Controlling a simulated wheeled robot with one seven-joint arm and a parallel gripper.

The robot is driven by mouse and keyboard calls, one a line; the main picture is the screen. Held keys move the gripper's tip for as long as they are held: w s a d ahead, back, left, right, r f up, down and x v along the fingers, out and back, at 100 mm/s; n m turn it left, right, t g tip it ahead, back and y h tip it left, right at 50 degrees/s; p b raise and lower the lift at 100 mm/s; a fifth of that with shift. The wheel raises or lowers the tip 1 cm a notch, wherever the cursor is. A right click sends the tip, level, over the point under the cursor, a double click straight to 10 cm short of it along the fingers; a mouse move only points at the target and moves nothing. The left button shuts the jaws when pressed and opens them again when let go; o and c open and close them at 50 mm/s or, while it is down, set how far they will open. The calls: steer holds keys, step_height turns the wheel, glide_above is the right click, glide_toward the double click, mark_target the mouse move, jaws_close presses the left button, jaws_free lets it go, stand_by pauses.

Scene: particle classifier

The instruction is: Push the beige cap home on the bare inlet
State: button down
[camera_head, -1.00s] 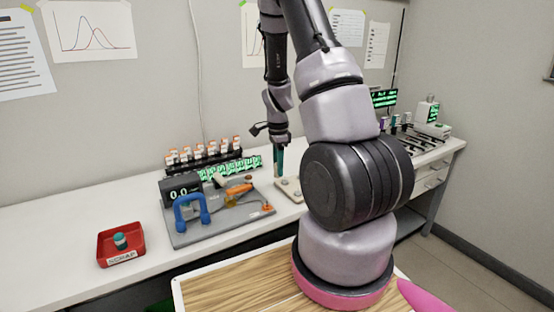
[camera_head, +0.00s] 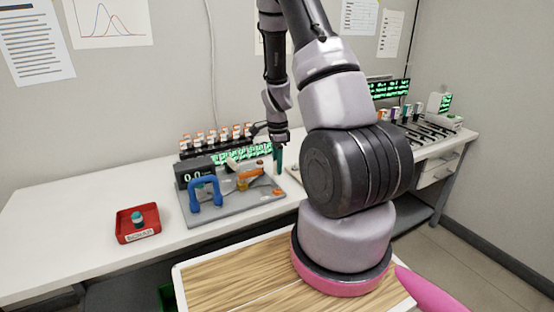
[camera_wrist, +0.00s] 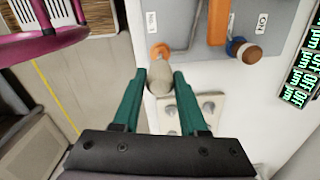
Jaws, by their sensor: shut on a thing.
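The beige cap (camera_wrist: 159,80) is between the green fingertips of my gripper (camera_wrist: 160,75) in the wrist view, and the jaws are shut on it. An orange fitting (camera_wrist: 161,49), which looks like the bare inlet, is at the grey plate's edge just beyond the cap. The cap overlaps its near side, and I cannot tell whether they touch. In the head view, my gripper (camera_head: 278,158) is above the right end of the grey plate (camera_head: 235,208), close to the orange fitting (camera_head: 278,192). The cap cannot be made out there.
A pale board with several round metal spots (camera_wrist: 196,107) lies beside my right finger. The plate carries an orange lever (camera_wrist: 218,22), a blue-ringed brown cap (camera_wrist: 247,52) and a blue handle (camera_head: 206,193). A red scrap tray (camera_head: 138,222) stands left; the bench front is clear.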

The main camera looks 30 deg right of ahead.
steer(key=shift+f, duration=1.75)
steer(key=shift+f, duration=1.7)
steer(key=shift+c, duration=1.9)
jaws_free()
step_height(320, 180, up, 11)
steer(key=shift+f, duration=0.1)
